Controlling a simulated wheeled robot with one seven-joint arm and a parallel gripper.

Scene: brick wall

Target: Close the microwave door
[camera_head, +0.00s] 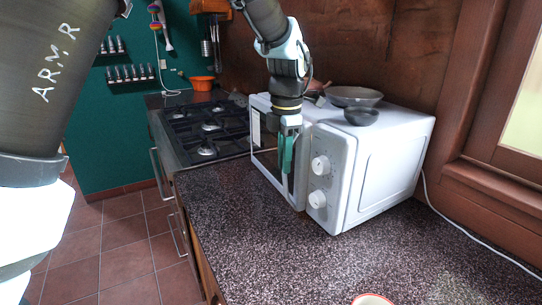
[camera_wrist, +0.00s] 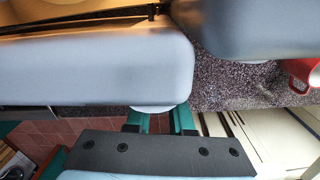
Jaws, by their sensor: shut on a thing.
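The white microwave (camera_head: 385,165) stands on the counter with its two-knob panel facing front left. Its door (camera_head: 299,165) is ajar, on the left of the knob panel. In the wrist view the door (camera_wrist: 95,70) is a large pale slab with a rounded edge, and a gap showing the counter separates it from the body (camera_wrist: 235,25). My gripper (camera_head: 288,165) is at the door's outer face, pointing down. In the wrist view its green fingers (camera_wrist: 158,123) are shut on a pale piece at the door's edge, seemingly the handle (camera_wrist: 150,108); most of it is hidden.
A pan (camera_head: 353,96) and a small dark bowl (camera_head: 361,117) sit on top of the microwave. A gas stove (camera_head: 208,130) is behind to the left. The counter (camera_head: 260,230) before the microwave is clear.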

